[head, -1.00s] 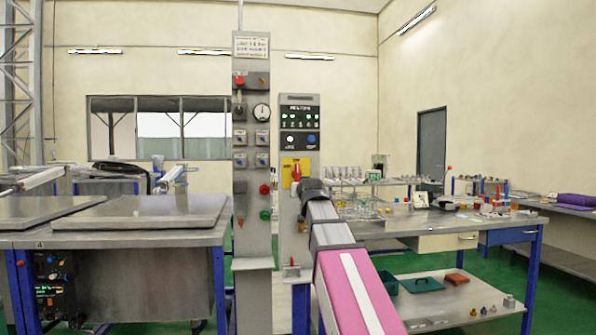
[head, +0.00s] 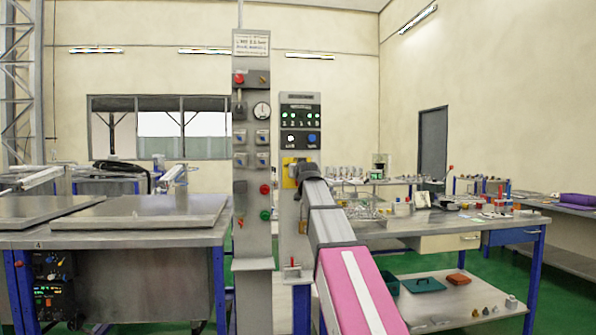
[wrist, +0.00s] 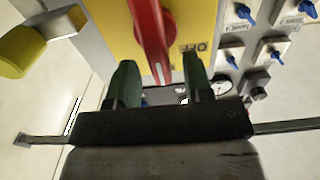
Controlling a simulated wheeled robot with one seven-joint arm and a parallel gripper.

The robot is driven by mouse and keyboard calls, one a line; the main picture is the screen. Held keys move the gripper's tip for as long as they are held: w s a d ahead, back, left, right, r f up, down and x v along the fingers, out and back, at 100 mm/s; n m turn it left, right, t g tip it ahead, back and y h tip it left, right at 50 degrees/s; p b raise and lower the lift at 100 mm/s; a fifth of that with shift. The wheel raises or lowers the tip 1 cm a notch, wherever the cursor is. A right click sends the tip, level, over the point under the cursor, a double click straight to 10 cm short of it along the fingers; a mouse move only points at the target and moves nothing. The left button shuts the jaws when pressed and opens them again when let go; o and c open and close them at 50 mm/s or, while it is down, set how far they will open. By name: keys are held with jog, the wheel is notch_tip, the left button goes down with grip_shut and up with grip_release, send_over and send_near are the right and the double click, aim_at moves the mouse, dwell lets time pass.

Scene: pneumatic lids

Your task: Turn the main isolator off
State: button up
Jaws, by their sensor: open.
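The main isolator is a red handle (wrist: 151,35) on a yellow plate (wrist: 110,35) in the wrist view. An "OFF" label (wrist: 195,47) is on the plate, to the right of the handle. My gripper (wrist: 158,72) is open, with one green finger on each side of the handle's lower end in the picture. I cannot tell whether either finger touches it. In the head view the yellow plate (head: 288,170) shows on the right-hand grey column, partly covered by my gripper (head: 303,172). The red handle is hidden there.
A panel with indicator lamps (head: 300,120) sits above the isolator. The left column (head: 252,190) carries a gauge (head: 261,111), several blue switches and red and green buttons. In the wrist view a yellow cylinder (wrist: 20,50) sits at upper left. A workbench (head: 400,225) stands to the right.

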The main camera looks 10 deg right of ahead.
jog(key=shift+w, duration=1.05)
jog(key=c, duration=0.5)
